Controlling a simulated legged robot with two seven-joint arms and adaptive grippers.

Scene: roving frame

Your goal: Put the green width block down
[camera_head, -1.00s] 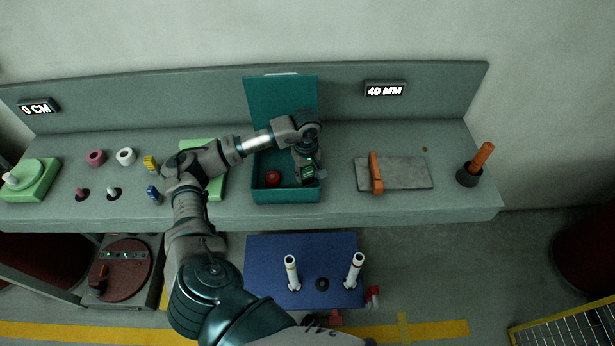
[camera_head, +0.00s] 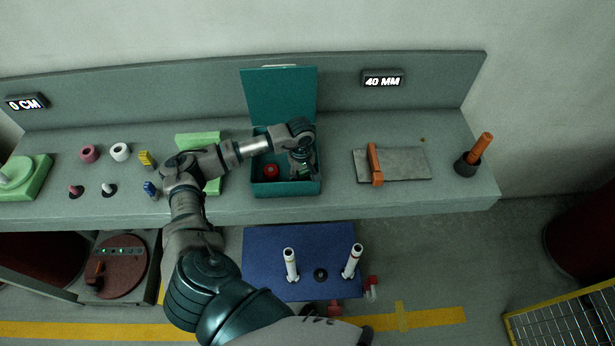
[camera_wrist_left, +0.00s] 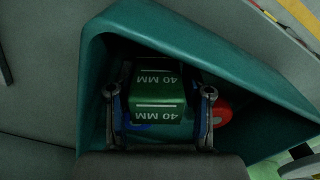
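The green width block (camera_wrist_left: 160,92), marked "40 MM", shows in the left wrist view between the two fingers of my left gripper (camera_wrist_left: 160,112). The fingers stand on either side of it and appear to grip it. In the head view my left gripper (camera_head: 302,168) points down inside the right part of the open teal box (camera_head: 287,188); the block is mostly hidden there by the gripper. The box wall (camera_wrist_left: 97,65) surrounds the block in the wrist view. I cannot tell whether the block touches the box floor. My right gripper is not in view.
A red ball-like thing (camera_head: 271,171) lies in the box, left of my gripper. The box lid (camera_head: 279,95) stands open behind. A grey plate (camera_head: 405,163) with an orange bar (camera_head: 375,165) lies to the right. A green panel (camera_head: 212,186) is left of the box.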

